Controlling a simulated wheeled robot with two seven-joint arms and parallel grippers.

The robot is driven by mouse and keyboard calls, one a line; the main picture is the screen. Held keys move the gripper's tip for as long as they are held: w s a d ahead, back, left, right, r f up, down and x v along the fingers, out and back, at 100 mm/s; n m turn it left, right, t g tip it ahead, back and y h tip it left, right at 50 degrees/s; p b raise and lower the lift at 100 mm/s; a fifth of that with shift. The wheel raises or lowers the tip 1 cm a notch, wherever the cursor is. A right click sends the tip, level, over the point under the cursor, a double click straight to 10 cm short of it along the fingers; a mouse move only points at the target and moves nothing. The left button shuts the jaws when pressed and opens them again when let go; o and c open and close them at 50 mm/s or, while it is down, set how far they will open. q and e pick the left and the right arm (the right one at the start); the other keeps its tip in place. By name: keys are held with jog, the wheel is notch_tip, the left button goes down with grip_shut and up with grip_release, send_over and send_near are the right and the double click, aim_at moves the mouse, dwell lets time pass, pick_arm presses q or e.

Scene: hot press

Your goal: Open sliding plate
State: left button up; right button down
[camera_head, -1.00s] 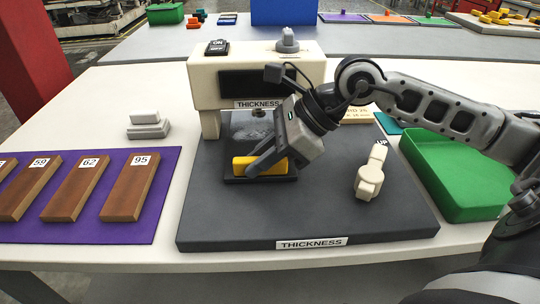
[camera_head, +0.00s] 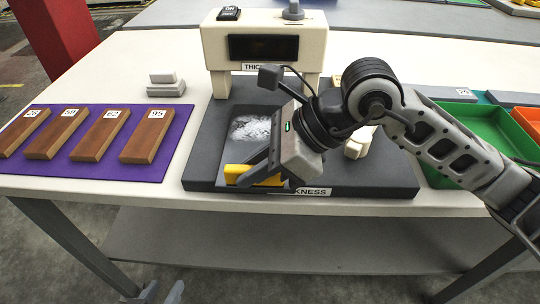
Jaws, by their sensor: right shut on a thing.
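The sliding plate (camera_head: 233,131) is a dark tray with a pale speckled patch, drawn out in front of the cream press (camera_head: 220,47). It lies on the dark grey base (camera_head: 205,140). Its yellow handle (camera_head: 236,171) is close to the base's front edge. My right gripper (camera_head: 258,174) is shut on the handle, covering part of it and of the plate's right side. My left gripper (camera_head: 161,293) shows only at the bottom edge, low in front of the table, its two fingertips apart and empty.
Numbered brown blocks (camera_head: 95,134) lie on a purple mat (camera_head: 50,166) at left. A stepped light grey piece (camera_head: 166,88) sits behind it. A cream lever (camera_head: 357,146) is right of the gripper. Green (camera_head: 480,122) and orange bins stand at right.

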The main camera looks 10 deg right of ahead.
jog(key=shift+s+a, duration=0.1)
jog(key=shift+s, duration=0.1)
jog(key=c, duration=1.4)
grip_release()
jog(key=shift+s, duration=0.15)
jog(key=shift+o, duration=0.2)
jog(key=shift+d+r, duration=0.2)
jog(key=shift+d, duration=0.05)
jog(key=v, duration=1.5)
jog(key=shift+d+r, duration=0.1)
jog(key=shift+d, duration=0.05)
